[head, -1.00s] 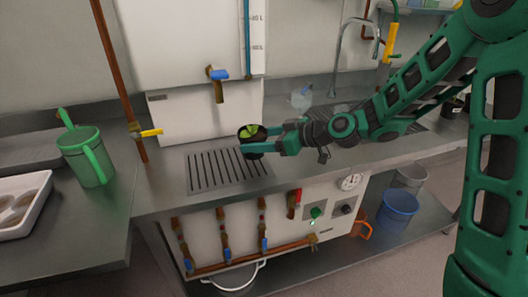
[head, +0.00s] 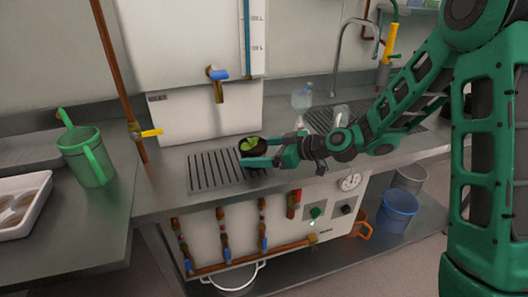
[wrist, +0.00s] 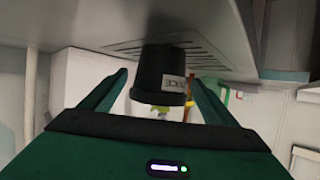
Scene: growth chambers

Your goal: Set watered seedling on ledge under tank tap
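The seedling is a dark pot with green leaves (head: 250,146). It stands upright at the right end of the slotted ledge (head: 205,172), to the right of the spot below the tank tap (head: 218,82). In the wrist view, which is upside down, the pot (wrist: 163,76) has a pale label and its base appears to rest on the slotted surface (wrist: 205,60). My gripper (head: 262,152) is open, with one finger on each side of the pot and a gap visible at the left finger in the wrist view (wrist: 160,78).
A green watering can (head: 88,160) and a white tray (head: 20,205) are on the left bench. A clear bottle (head: 302,96) and a clear glass (head: 341,116) stand behind my arm. A copper pipe (head: 122,80) rises left of the white tank (head: 180,40).

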